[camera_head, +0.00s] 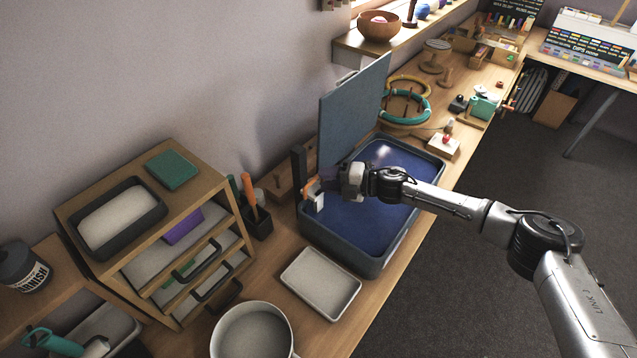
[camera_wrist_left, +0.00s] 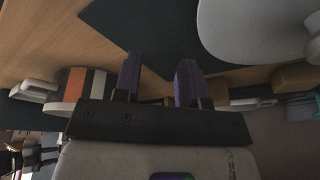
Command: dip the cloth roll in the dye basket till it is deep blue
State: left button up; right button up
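The dye basket (camera_head: 370,262) is a dark blue-grey bin with deep blue liquid inside, its lid (camera_head: 352,112) raised at the back. My right gripper (camera_head: 326,181) reaches over the basket from the right, near its left rim. A small white piece with an orange part (camera_head: 316,199) shows beside its fingertips; I cannot tell whether it is gripped or whether it is the cloth roll. No other clear cloth roll shows. My left gripper (camera_wrist_left: 158,82) shows only in the left wrist view, with its two purple fingers apart and nothing seen between them.
A white tray (camera_head: 321,284) and a white pot (camera_head: 252,330) stand in front of the basket. A wooden drawer unit (camera_head: 215,188) and a dark pen holder (camera_head: 258,222) are to the left. Hoops (camera_head: 405,104) lie behind. An orange, white and black striped object (camera_wrist_left: 77,86) shows in the left wrist view.

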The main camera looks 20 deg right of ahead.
jog(key=shift+b+x, duration=0.45)
jog(key=shift+x, duration=0.9)
grip_shut()
